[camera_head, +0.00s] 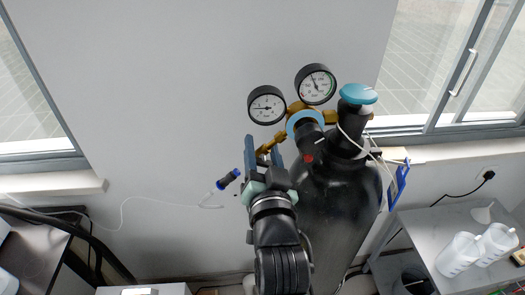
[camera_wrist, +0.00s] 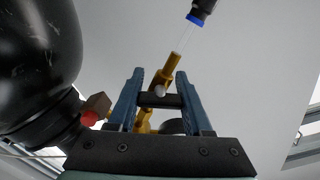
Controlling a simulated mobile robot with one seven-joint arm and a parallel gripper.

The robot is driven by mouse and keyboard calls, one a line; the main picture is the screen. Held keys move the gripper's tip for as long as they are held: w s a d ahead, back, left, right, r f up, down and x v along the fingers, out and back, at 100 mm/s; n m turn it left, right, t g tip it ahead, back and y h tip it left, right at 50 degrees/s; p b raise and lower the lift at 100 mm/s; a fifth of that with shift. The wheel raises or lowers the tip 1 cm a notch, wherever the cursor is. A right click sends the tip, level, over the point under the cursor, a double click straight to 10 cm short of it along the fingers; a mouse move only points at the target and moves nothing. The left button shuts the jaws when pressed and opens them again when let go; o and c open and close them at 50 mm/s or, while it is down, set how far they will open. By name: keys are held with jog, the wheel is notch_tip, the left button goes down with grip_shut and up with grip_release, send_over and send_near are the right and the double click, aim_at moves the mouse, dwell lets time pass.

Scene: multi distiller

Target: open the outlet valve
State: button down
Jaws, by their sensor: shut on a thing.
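The outlet valve (camera_wrist: 164,76) is a brass fitting on the regulator, with a dark bar-shaped handle (camera_wrist: 165,100) across it in the wrist view. My gripper (camera_wrist: 160,88) has one blue finger at each end of this handle and is shut on it. In the head view, my gripper (camera_head: 264,143) reaches up to the brass outlet, left of the regulator and below the left gauge (camera_head: 267,105). My fingers hide most of the valve there. The handle's exact angle is hard to tell.
A black gas cylinder (camera_head: 335,205) with a teal handwheel (camera_head: 358,93) stands close on the right. A second gauge (camera_head: 316,84) sits above. A blue-black connector (camera_head: 228,180) on a thin tube is left of my gripper. White bottles (camera_head: 460,255) stand at right.

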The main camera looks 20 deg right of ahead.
jog(key=shift+n, duration=1)
jog(key=shift+c, duration=1.6)
grip_release()
jog(key=shift+s+a+f+b, duration=0.1)
jog(key=shift+s+a+b, duration=0.05)
jog(key=shift+s+b, duration=0.3)
jog(key=b+v, duration=0.3)
jog(key=v, duration=0.9)
jog(key=shift+r, duration=0.2)
